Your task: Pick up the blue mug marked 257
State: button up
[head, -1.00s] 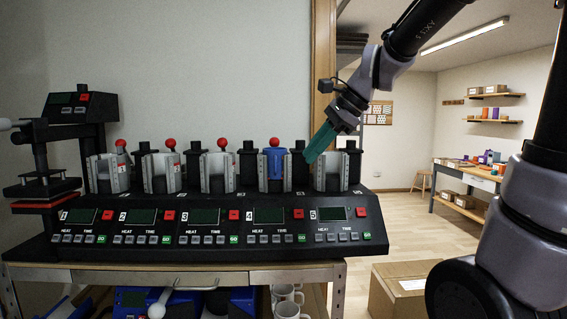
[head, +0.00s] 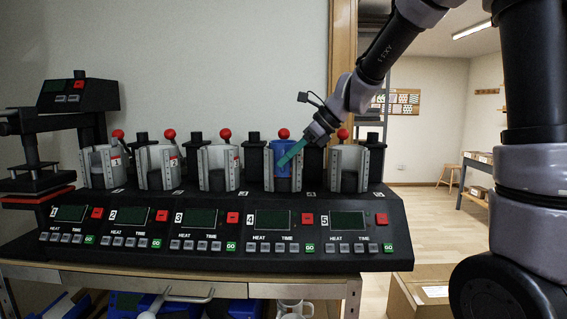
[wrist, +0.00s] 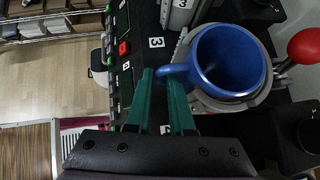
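The blue mug (head: 284,172) sits upright in the press station numbered 4, between the metal clamp walls. In the wrist view I look down into the open blue mug (wrist: 230,62), with its handle (wrist: 174,74) pointing left. No 257 marking is readable. My gripper (head: 281,164) reaches in from the upper right, with its teal fingers in front of the mug. In the wrist view my gripper (wrist: 161,76) has a gap between its fingers, and the handle is at the fingertips. I cannot tell whether they touch it.
The other press stations, such as station 3 (head: 218,168) and station 5 (head: 349,168), stand close on both sides. Red-knobbed levers (head: 283,133) rise behind them. The control panel (head: 230,232) slopes in front. A cardboard box (head: 420,292) is on the floor at right.

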jog(key=x, duration=0.5)
jog(key=shift+s, duration=0.1)
grip_shut()
dwell(1.2)
